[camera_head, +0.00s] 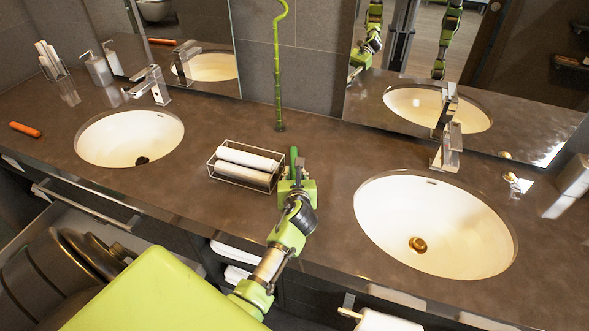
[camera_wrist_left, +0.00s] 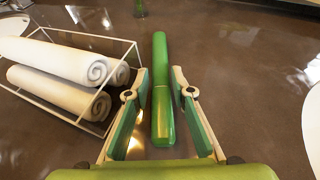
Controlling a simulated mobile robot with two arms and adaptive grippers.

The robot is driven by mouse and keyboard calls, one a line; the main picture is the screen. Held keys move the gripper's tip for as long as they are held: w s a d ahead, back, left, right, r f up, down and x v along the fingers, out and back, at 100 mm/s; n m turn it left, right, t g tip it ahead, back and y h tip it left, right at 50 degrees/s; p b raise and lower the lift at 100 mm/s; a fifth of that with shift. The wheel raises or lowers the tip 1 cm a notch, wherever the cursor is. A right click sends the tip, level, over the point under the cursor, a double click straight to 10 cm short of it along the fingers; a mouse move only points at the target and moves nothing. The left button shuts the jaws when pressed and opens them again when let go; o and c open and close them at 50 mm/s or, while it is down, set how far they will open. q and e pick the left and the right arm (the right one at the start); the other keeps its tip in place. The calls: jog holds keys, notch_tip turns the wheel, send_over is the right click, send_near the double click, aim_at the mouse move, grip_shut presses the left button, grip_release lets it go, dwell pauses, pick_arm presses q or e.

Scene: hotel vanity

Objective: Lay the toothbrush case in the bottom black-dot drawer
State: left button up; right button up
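The toothbrush case, a slim green capped tube (camera_wrist_left: 162,90), lies on the dark counter to the right of a wire basket. In the head view its far end (camera_head: 293,155) shows beyond my left gripper (camera_head: 296,179). In the left wrist view my left gripper (camera_wrist_left: 163,112) is open, with one finger on each side of the case and a gap on both sides. My right gripper is not in view. A drawer (camera_head: 68,214) at the left under the counter appears pulled out, partly hidden by my body. No black dot is visible, so I cannot tell which drawer carries it.
The wire basket (camera_head: 213,168) holds rolled white towels (camera_wrist_left: 62,62). Sinks lie to the left (camera_head: 110,139) and right (camera_head: 400,215). A green bamboo stalk (camera_head: 278,90) stands behind the case. An orange stick-like item (camera_head: 25,129) lies far left. Mirrors back the counter.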

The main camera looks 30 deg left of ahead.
pick_arm(q)
jog(key=shift+x, duration=0.9)
jog(key=shift+w, duration=0.1)
grip_shut()
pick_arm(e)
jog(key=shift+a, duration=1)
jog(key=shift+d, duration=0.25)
pick_arm(q)
jog(key=shift+r, duration=0.15)
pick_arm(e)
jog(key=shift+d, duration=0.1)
